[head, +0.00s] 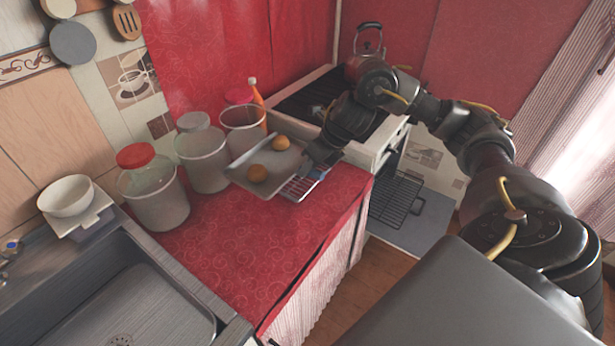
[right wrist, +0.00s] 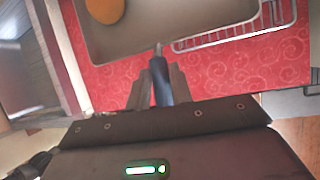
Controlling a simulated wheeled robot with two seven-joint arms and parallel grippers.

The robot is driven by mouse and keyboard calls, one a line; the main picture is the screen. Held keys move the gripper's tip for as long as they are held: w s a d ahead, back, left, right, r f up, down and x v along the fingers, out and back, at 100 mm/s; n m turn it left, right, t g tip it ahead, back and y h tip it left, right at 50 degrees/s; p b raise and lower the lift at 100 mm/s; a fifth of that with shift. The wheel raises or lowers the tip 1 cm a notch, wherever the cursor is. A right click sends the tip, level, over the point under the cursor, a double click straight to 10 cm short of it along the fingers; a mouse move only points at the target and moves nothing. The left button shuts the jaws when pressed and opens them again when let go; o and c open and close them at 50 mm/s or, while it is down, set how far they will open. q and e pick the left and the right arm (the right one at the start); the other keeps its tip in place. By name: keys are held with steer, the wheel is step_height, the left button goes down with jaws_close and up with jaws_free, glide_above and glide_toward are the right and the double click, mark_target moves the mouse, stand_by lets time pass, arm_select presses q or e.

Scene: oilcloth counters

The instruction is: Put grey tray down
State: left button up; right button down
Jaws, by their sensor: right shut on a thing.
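My right gripper (head: 311,159) reaches in from the right and is shut on the tray's right edge. In the right wrist view, the gripper (right wrist: 158,80) meets the tray's rim (right wrist: 190,30), and one bun (right wrist: 105,8) shows at the top. I cannot tell whether the tray touches the counter. My left gripper is out of view.
A wire rack (head: 299,187) lies beside and partly under the tray. Jars, one with a red lid (head: 136,156), stand along the wall. A stove (head: 291,103) with a kettle (head: 366,42) is behind; an open oven door (head: 400,237) is right. The front counter is clear, beside the sink (head: 137,305).

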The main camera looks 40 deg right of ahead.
steer(key=w+d+f, duration=0.1)
steer(key=f, duration=0.1)
steer(key=w+d+f, duration=0.1)
steer(key=w+f, duration=0.1)
steer(key=w+d+f+b, duration=0.1)
steer(key=w+d+f, duration=0.1)
steer(key=shift+w+f, duration=0.1)
steer(key=shift+f, duration=0.1)
step_height(320, 180, down, 3)
steer(key=shift+w+f, duration=0.15)
steer(key=shift+f, duration=0.05)
steer(key=c, duration=1.7)
jaws_free()
steer(key=shift+f, duration=0.15)
steer(key=o, duration=0.5)
steer(key=shift+c, duration=0.2)
